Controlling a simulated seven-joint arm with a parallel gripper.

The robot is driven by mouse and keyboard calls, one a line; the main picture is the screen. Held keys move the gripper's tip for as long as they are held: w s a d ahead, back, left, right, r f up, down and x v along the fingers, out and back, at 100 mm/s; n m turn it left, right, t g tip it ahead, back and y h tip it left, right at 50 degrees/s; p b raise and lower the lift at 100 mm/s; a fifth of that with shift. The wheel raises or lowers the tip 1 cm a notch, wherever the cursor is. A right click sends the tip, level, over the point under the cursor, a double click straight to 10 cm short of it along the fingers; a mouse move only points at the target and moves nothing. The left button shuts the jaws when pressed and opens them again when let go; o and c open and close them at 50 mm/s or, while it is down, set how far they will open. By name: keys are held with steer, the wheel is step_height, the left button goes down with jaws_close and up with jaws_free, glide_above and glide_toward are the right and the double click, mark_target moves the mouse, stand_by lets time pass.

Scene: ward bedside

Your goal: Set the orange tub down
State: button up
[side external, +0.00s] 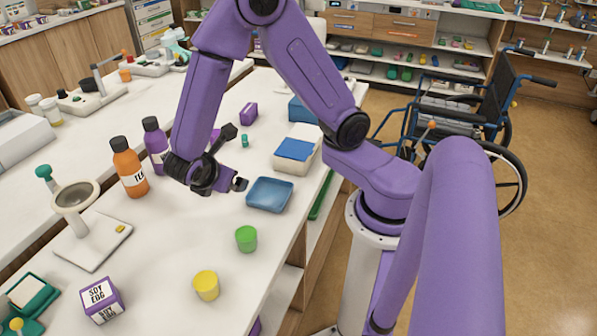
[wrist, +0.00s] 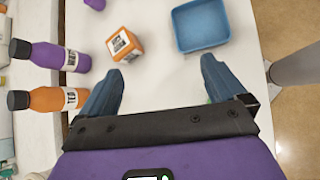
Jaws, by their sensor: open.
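My gripper (side external: 224,186) is open above the white counter, between the bottles and the blue tray. In the wrist view its two fingers (wrist: 158,82) stand wide apart with nothing between them. An orange box-shaped item with a printed label (wrist: 125,45) rests on the counter ahead of the fingers, apart from them. It is the only orange item here that could be the tub; I cannot tell for sure that it is one. In the side view it does not show, likely hidden behind my gripper. The blue tray (side external: 270,195) looks empty; it also shows in the wrist view (wrist: 201,24).
An orange bottle (side external: 130,168) and a purple bottle (side external: 155,143) stand upright to the left. A green cup (side external: 246,239), a yellow cup (side external: 206,285) and a purple labelled box (side external: 102,299) stand nearer. A stand with a round dish (side external: 75,196) is at left.

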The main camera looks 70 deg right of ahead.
steer(key=s+a+r+m+g+y, duration=0.1)
steer(key=s+r+y, duration=0.3)
steer(key=s, duration=0.5)
steer(key=s+a+r+m+g+y, duration=0.1)
steer(key=s+r+m+y, duration=0.2)
steer(key=s, duration=0.7)
steer(key=shift+r+m+y, duration=0.3)
steer(key=shift+r+y, duration=0.2)
steer(key=shift+y, duration=0.6)
